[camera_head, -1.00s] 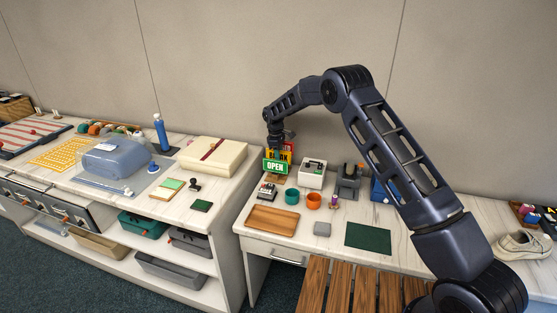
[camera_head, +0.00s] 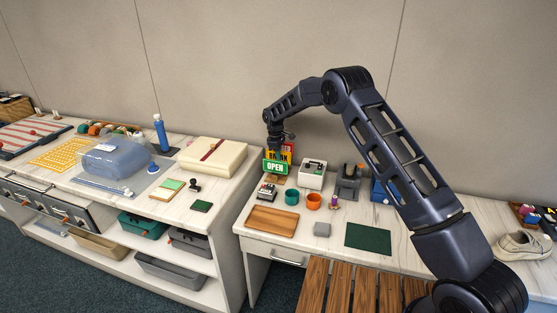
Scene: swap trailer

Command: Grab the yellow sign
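The yellow sign (camera_head: 287,148) stands at the back of the white table, behind a green OPEN sign (camera_head: 275,167). Only its upper and right parts show; the OPEN sign and my gripper cover the rest. My gripper (camera_head: 275,152) points down at the signs from above, its fingers at or just in front of the yellow sign's upper left part. The fingers are small and dark, and I cannot tell whether they are open, shut or touching the sign.
A white box (camera_head: 312,174), a teal cup (camera_head: 292,196), an orange cup (camera_head: 314,201) and a small device (camera_head: 267,191) stand close by. A wooden tray (camera_head: 272,221) lies in front. The wall is close behind.

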